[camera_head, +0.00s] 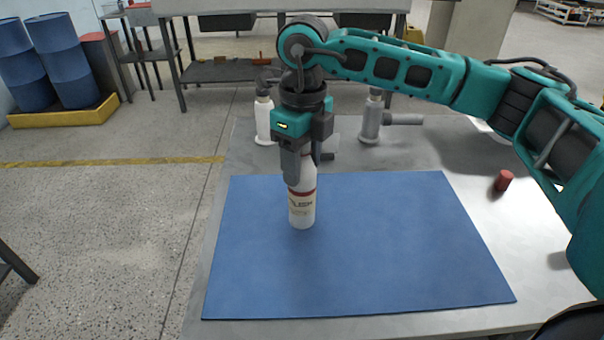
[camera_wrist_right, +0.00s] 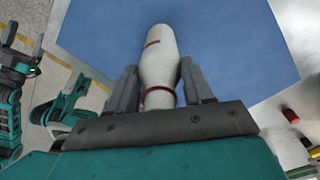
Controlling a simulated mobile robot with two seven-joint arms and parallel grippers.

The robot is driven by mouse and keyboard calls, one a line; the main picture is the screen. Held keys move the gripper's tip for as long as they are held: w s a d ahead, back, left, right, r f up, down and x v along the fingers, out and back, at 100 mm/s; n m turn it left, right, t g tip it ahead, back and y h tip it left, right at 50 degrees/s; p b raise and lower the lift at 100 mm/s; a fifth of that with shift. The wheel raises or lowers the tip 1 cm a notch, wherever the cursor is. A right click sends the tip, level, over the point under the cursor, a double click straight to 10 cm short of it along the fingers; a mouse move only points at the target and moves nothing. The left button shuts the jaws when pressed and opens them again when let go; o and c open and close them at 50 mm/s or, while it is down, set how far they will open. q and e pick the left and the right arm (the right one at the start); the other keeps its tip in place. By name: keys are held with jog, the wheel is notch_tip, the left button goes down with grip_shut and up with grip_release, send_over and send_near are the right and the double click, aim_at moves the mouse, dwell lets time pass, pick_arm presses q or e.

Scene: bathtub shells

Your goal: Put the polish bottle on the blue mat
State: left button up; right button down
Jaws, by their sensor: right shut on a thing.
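The polish bottle (camera_head: 302,210) is white with red bands and dark lettering, and it is upright over the blue mat (camera_head: 390,240). My right gripper (camera_head: 302,180) comes down from above and is shut on the bottle's upper part. In the right wrist view the bottle (camera_wrist_right: 158,62) lies between the two grey fingers (camera_wrist_right: 158,88), with the blue mat (camera_wrist_right: 225,40) beyond it. The bottle's base shows against the mat's back-left part. I cannot tell whether it touches the mat. The bottle's top is partly hidden by the fingers.
A white bottle (camera_head: 264,120) and a grey one (camera_head: 371,118) stand behind the mat on the grey table (camera_head: 225,235). A small red cylinder (camera_head: 503,180) stands right of the mat. Most of the mat is bare.

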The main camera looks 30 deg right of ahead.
notch_tip(320, 180, down, 3)
jog(key=shift+f, duration=0.1)
jog(key=shift+c, duration=2.3)
grip_release()
